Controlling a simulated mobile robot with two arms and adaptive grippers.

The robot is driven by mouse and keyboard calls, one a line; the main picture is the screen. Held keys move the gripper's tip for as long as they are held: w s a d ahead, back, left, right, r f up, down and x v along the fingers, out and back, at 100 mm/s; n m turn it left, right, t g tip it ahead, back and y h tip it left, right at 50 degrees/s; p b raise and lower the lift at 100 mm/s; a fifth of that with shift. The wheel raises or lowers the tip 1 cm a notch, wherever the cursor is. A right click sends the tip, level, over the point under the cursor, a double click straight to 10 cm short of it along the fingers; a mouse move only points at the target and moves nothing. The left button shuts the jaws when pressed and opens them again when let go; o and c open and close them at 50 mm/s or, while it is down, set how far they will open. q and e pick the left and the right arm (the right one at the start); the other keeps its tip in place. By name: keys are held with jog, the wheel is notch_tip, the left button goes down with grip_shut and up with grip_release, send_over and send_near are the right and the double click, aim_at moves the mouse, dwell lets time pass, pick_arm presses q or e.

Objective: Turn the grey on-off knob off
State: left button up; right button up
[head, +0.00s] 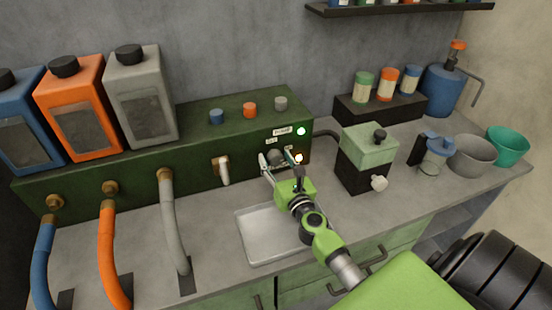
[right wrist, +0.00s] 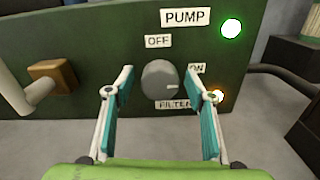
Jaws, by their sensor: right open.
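The round grey knob (right wrist: 160,80) sits on the dark green panel (right wrist: 80,40). A light mark on its face points right, slightly down, nearer the ON label (right wrist: 197,68) than the OFF label (right wrist: 157,41) above. My right gripper (right wrist: 157,84) is open, its two teal-padded fingers on either side of the knob with a gap to each. In the head view my right gripper (head: 277,160) is at the panel's right end, partly hiding the knob (head: 274,156). My left gripper is not in view.
A lit green lamp (right wrist: 231,28) is beside the PUMP label and a lit orange lamp (right wrist: 218,96) beside the FILTER label. A beige tap (head: 222,170) is left of the knob. A metal tray (head: 265,240) lies below my gripper; a green-and-black box (head: 365,150) stands right.

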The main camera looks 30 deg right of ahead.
jog(key=shift+w+d, duration=0.1)
jog(key=shift+w, duration=0.2)
jog(key=shift+s, duration=0.1)
jog(key=c, duration=1.1)
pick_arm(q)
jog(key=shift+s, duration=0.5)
